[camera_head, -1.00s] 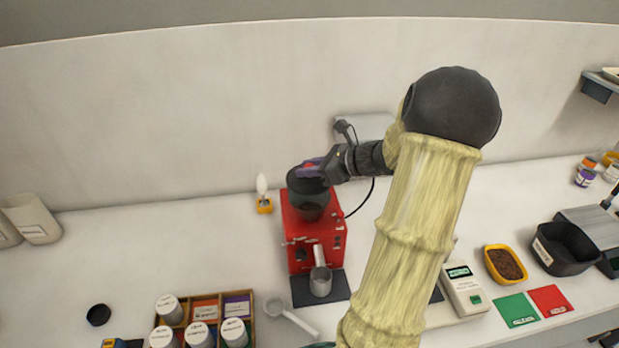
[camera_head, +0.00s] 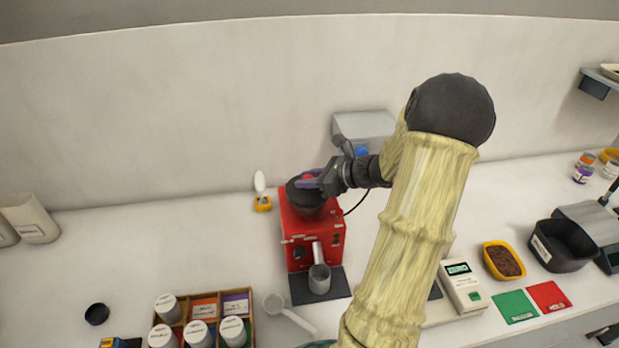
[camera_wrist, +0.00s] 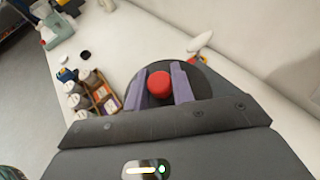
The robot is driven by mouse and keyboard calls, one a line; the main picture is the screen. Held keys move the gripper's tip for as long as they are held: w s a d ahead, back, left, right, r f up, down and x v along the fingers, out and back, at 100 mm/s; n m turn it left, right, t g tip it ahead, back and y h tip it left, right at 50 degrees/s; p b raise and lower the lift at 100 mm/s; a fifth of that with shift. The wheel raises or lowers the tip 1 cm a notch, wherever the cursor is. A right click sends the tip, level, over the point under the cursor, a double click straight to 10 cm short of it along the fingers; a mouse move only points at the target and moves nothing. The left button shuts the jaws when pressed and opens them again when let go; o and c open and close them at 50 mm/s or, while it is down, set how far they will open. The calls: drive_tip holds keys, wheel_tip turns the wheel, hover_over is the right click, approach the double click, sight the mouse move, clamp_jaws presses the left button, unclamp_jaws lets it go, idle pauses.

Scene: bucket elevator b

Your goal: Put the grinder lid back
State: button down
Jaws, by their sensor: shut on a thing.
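The red grinder (camera_head: 312,240) stands on the counter near the wall, with a dark hopper on top. The dark round grinder lid (camera_head: 296,196) is at the top of the hopper, and in the wrist view its dark disc (camera_wrist: 208,88) shows around a red knob (camera_wrist: 160,85). My gripper (camera_head: 312,180) is shut on the red knob, with a purple finger on each side of it. The lid hides the hopper's rim, so I cannot tell whether the lid is fully seated.
A grey metal cup (camera_head: 319,279) stands on the dark mat in front of the grinder. A compartment box with jars (camera_head: 237,302) is at the front left. The counter between is clear.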

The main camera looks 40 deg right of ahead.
drive_tip(key=shift+w+f, duration=0.1)
drive_tip(key=shift+w, duration=0.05)
drive_tip(key=c, duration=1.5)
unclamp_jaws()
drive_tip(key=shift+a, duration=0.1)
drive_tip(key=o, duration=0.3)
drive_tip(key=shift+r+p, duration=0.35)
drive_tip(key=shift+r, duration=0.15)
drive_tip(key=b+v, duration=0.1)
drive_tip(key=v, duration=1.1)
drive_tip(key=shift+r+b, duration=0.2)
drive_tip(key=shift+b, duration=0.2)
